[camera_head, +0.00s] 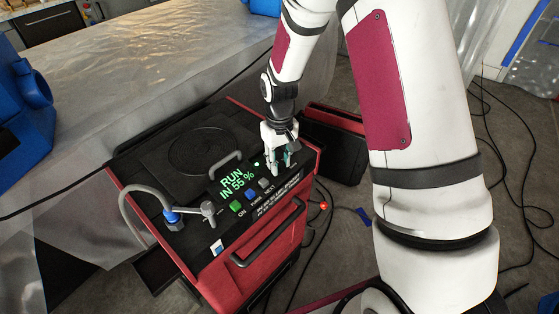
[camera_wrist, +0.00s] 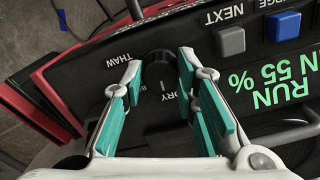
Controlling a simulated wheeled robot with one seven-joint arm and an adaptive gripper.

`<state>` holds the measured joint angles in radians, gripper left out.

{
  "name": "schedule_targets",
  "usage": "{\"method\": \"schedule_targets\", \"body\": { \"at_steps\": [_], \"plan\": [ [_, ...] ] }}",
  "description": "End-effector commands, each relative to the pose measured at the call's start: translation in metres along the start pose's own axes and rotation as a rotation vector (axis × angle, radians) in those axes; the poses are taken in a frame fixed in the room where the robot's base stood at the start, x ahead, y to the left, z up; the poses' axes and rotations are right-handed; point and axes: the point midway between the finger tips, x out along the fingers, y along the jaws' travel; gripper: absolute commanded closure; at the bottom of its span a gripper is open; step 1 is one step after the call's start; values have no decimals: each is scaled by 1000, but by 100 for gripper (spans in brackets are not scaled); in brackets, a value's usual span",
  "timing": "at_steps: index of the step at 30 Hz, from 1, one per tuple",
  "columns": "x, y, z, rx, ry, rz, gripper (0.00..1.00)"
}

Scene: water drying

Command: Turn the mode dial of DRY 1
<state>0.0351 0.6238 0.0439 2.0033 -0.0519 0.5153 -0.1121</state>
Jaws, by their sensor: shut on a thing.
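The dryer (camera_head: 200,160) is a red and black machine with a lit panel (camera_head: 236,184) reading "RUN IN 55 %" in green. In the wrist view, the black mode dial (camera_wrist: 158,58) sits between the labels THAW and DRY, the latter partly covered. My gripper (camera_wrist: 163,65) is over it, its teal-padded fingers on either side of the dial and closed on it. In the head view my gripper (camera_head: 280,163) reaches down to the panel's right end and hides the dial. The dial's exact pointer direction is unclear.
Green ON, blue PURGE and grey NEXT (camera_wrist: 230,41) buttons lie beside the dial. A carrying handle (camera_head: 225,163), a grey lever (camera_head: 208,211) and a hose (camera_head: 130,215) stand on the dryer. A plastic-covered table (camera_head: 130,75) is behind. Cables cross the floor at right.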

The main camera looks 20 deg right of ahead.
Motion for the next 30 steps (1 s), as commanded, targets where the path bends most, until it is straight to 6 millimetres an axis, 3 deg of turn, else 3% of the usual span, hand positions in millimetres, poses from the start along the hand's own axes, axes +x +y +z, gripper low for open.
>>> {"method": "schedule_targets", "body": {
  "at_steps": [2, 3, 5, 6, 17, 20, 30],
  "plan": [
    [0, 0, 1, 0, -2, 0, 100],
    [0, 0, 1, 0, -2, 0, 68],
    [0, 0, 0, 1, -2, 0, 55],
    [0, 0, 0, 1, -1, 0, 53],
    [-5, 0, 0, 1, 2, 0, 53],
    [-16, 0, -1, 1, 3, 0, 53],
    [-83, 0, -1, 1, 3, 1, 53]
  ]
}}
